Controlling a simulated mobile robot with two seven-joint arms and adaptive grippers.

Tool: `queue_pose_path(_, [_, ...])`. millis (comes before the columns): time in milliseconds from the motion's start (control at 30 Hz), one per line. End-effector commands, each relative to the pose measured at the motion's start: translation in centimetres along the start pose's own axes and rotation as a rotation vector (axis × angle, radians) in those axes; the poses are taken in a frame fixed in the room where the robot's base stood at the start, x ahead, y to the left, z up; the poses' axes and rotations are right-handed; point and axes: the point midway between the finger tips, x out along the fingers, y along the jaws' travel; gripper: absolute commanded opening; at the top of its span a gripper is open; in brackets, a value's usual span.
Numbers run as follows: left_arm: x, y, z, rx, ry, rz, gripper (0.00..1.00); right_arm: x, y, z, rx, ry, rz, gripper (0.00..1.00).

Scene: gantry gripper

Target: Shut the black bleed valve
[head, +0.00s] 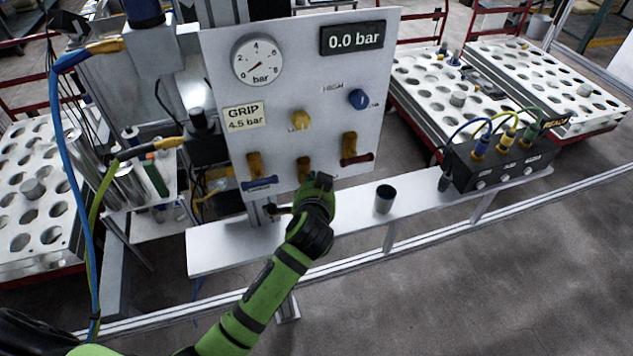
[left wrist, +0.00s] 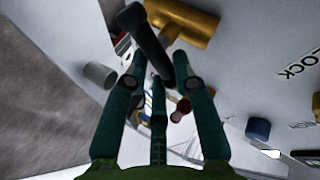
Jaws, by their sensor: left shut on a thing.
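The black bleed valve has a brass body (head: 304,168) low in the middle of the white panel, between a blue-handled valve (head: 258,174) and a red-handled valve (head: 353,149). My left gripper (head: 319,188) is at this valve and covers most of its handle in the head view. In the left wrist view the black lever (left wrist: 146,38) runs beside its brass body (left wrist: 186,22) and down between the fingertips of my left gripper (left wrist: 160,84). The gripper is shut on the lever. The lever's exact angle on the panel is hard to tell. My right gripper is not in view.
The panel (head: 222,60) carries a gauge (head: 257,60) near zero, a display (head: 352,38) reading 0.0 bar, a yellow knob (head: 300,120) and a blue knob (head: 358,99). A dark cup (head: 385,199) and a black connector box (head: 497,160) with cables stand on the shelf (head: 215,261).

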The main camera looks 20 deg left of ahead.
Motion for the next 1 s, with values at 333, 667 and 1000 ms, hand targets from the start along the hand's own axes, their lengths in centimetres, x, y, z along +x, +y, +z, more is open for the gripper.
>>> queue_pose_path(333, [0.41,0.57,0.28,0.266,-0.189,0.003,0.0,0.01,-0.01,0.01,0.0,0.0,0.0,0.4])
queue_pose_path(667, [0.59,0.78,0.4,0.453,-0.316,0.001,0.0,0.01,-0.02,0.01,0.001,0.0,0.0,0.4])
queue_pose_path(1000, [0.68,0.79,0.55,0.535,-0.374,-0.001,0.0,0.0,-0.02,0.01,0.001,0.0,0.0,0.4])
